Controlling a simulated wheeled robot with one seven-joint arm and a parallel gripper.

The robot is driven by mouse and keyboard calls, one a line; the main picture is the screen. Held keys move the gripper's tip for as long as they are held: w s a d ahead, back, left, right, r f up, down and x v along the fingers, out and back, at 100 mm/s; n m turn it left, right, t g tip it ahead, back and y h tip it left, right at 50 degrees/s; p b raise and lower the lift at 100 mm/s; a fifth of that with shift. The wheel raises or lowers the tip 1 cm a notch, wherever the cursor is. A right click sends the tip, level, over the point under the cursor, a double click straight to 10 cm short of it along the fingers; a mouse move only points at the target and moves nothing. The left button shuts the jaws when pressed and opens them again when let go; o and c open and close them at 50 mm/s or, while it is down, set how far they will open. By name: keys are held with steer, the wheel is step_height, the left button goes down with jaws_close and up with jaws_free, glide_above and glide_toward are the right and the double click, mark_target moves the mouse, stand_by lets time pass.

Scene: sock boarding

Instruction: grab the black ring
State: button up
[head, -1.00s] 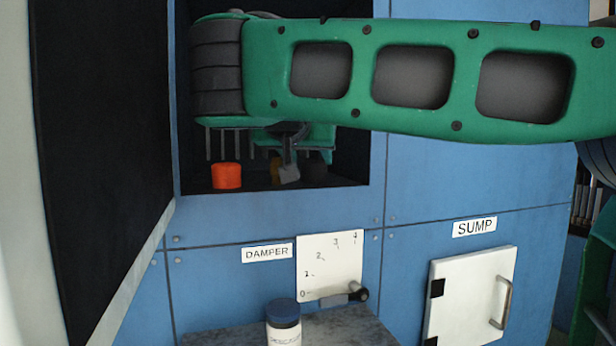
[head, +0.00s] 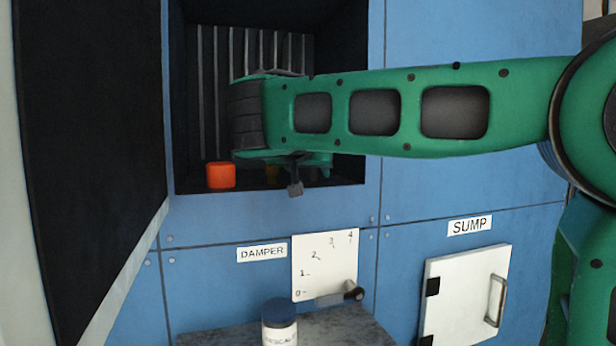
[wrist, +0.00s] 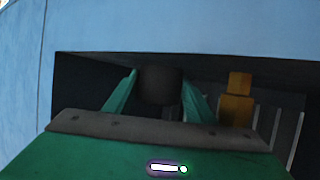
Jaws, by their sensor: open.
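The black ring (wrist: 160,84) shows in the wrist view as a dark rounded shape between the two green fingers of my gripper (wrist: 158,98). My gripper is open, with one finger on each side of the shape. I cannot tell whether either finger touches it. In the head view a dark form (head: 311,177) stands at the right of the recess floor, partly hidden by my wrist. The fingers are mostly hidden there.
A blue-capped bottle (head: 280,322) stands on the ledge (head: 345,328) below.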

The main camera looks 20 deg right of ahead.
steer(key=c, duration=0.8)
steer(key=shift+c, duration=0.2)
steer(key=shift+r, duration=0.15)
